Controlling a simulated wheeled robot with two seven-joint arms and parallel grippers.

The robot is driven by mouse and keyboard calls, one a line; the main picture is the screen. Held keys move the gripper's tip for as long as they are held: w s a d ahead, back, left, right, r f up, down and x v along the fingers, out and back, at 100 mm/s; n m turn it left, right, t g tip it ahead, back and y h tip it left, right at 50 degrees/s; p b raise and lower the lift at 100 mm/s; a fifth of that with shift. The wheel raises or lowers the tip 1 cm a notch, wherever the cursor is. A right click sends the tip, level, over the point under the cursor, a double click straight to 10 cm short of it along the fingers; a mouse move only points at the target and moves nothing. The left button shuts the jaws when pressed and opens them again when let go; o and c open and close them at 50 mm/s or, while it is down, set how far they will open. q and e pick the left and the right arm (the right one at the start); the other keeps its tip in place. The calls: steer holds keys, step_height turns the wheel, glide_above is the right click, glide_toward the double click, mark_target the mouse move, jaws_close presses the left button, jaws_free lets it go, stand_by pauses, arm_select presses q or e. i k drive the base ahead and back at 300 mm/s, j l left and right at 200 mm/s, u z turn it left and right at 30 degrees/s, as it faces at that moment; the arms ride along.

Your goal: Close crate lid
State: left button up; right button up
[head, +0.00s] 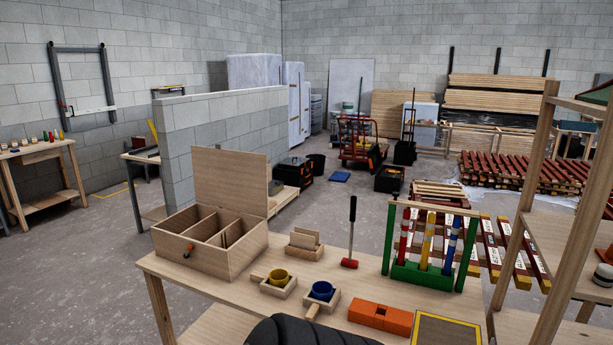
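A plain wooden crate (206,261) stands at the left end of the wooden workbench. Its lid (230,181) is open and stands roughly upright along the crate's far side. The inside is split by wooden dividers (208,228) into compartments, and I see nothing in the parts that show. Neither of my grippers is in view.
On the workbench (240,299), right of the crate, are a wooden holder (304,243), a yellow cup (279,276), a blue cup (321,290), a red mallet (350,240), a green rack (425,272) and orange blocks (380,318). A low block wall (215,130) stands behind the crate.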

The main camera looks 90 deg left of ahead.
mark_target(238, 181)
steer(key=j+u, duration=0.25)
steer(key=u, duration=0.2)
steer(key=k+j+u, duration=0.1)
steer(key=j+u, duration=0.15)
steer(key=u, duration=0.15)
steer(key=j+u, duration=0.25)
steer(key=u, duration=0.2)
steer(key=j+u, duration=0.2)
steer(key=u, duration=0.25)
steer(key=i+j+u, duration=0.15)
steer(key=u, duration=0.25)
steer(key=i+j+u, duration=0.1)
steer(key=j+u, duration=0.3)
steer(key=i+j+u, duration=0.15)
steer(key=u, duration=0.3)
steer(key=i+j+u, duration=0.15)
steer(key=u, duration=0.25)
steer(key=i+j+u, duration=0.2)
steer(key=u, duration=0.25)
steer(key=i+j+u, duration=0.1)
steer(key=i+u, duration=0.15)
steer(key=u, duration=0.15)
steer(key=i+j+u, duration=0.25)
steer(key=i+u, duration=0.15)
steer(key=i, duration=0.3)
steer(key=i+u, duration=0.35)
steer(key=i, duration=0.4)
